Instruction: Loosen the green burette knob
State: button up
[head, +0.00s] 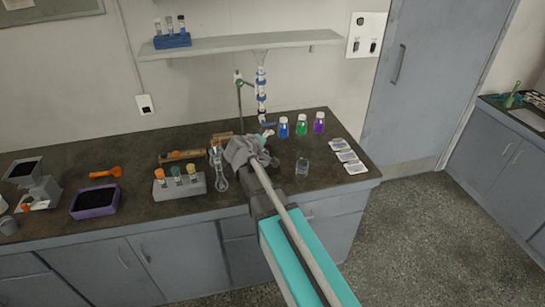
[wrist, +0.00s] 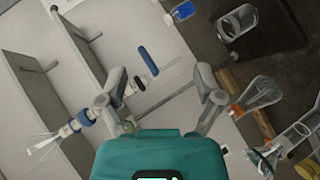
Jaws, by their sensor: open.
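The burette (head: 262,82), a glass column with blue fittings, stands upright at the back of the bench beside a thin dark stand (head: 239,95). A small green spot shows at the top of that stand; I cannot tell whether it is the green knob. My gripper (head: 266,137) is near the burette's lower end and hides part of that area. In the wrist view my gripper (wrist: 161,85) has its two fingers spread, with nothing held between them. A glass piece with blue bands (wrist: 70,128) lies left of the fingers there. The green knob is not clearly visible.
Blue (head: 283,127), green (head: 301,126) and purple (head: 319,122) bottles stand right of my gripper, with a beaker (head: 302,166) in front. A flask (head: 220,177) and a grey vial rack (head: 180,185) stand left. A shelf (head: 235,44) hangs above the bench.

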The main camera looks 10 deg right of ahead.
jog(key=shift+m+g+y, duration=0.3)
jog(key=shift+m+g, duration=0.5)
jog(key=shift+g, duration=0.1)
jog(key=shift+s+d+f+b, duration=0.15)
jog(key=shift+s+d+f, duration=0.1)
jog(key=shift+s+f, duration=0.35)
jog(key=shift+s+d+f+b, duration=0.15)
jog(key=shift+s+d+f, duration=0.15)
jog(key=shift+s+f, duration=0.3)
jog(key=shift+s+d+f+b, duration=0.15)
jog(key=shift+s+d+f, duration=0.1)
jog(key=shift+s+f, duration=0.35)
jog(key=shift+w+f, duration=0.15)
jog(key=shift+w, duration=0.05)
